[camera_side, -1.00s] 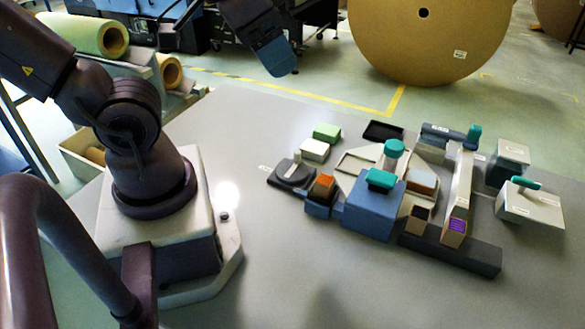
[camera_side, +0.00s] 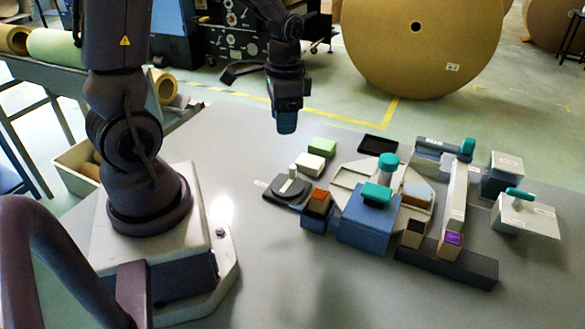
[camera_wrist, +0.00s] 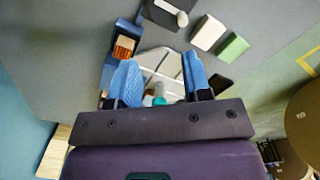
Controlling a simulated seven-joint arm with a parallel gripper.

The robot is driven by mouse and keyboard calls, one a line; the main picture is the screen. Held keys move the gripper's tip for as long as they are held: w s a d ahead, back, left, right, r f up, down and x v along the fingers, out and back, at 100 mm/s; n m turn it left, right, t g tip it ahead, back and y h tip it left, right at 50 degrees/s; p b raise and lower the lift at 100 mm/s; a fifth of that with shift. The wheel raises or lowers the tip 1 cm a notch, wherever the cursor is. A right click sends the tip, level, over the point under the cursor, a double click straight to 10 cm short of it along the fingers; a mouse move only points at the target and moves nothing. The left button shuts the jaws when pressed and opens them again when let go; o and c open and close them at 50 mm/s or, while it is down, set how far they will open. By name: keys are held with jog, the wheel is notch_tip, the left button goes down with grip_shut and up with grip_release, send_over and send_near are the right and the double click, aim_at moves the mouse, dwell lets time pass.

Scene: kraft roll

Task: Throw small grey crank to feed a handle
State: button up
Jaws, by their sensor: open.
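A small light-grey crank lever (camera_side: 291,183) sits on a dark round base (camera_side: 275,192) at the left end of the work group. In the wrist view the lever (camera_wrist: 172,13) shows at the top, on its dark base. Teal handles stand on the blue box (camera_side: 365,222), on the post behind it (camera_side: 388,161), on the grey bar at the back (camera_side: 467,147) and on the light-grey block (camera_side: 519,194). My gripper (camera_side: 286,124) points down, open and empty, above the table behind the crank. Its blue fingers (camera_wrist: 162,84) are spread in the wrist view.
Green (camera_side: 321,146) and white (camera_side: 309,163) blocks stand behind the crank. An orange-topped block (camera_side: 318,202) stands just right of it. A black tray (camera_side: 378,144) lies at the back. The table (camera_side: 285,270) in front is clear.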

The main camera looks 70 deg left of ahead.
aim_at(293, 167)
jog(key=w+a+f+m, duration=0.1)
jog(key=f+m, duration=0.1)
jog(key=f, duration=0.3)
jog(key=w+a+f+m, duration=0.1)
jog(key=f+m, duration=0.1)
jog(key=f, duration=0.4)
jog(key=w+a+f+m, duration=0.1)
jog(key=f, duration=0.4)
jog(key=shift+a+f+m+t, duration=0.15)
jog(key=shift+m+t, duration=0.15)
jog(key=shift+m, duration=0.1)
grip_shut()
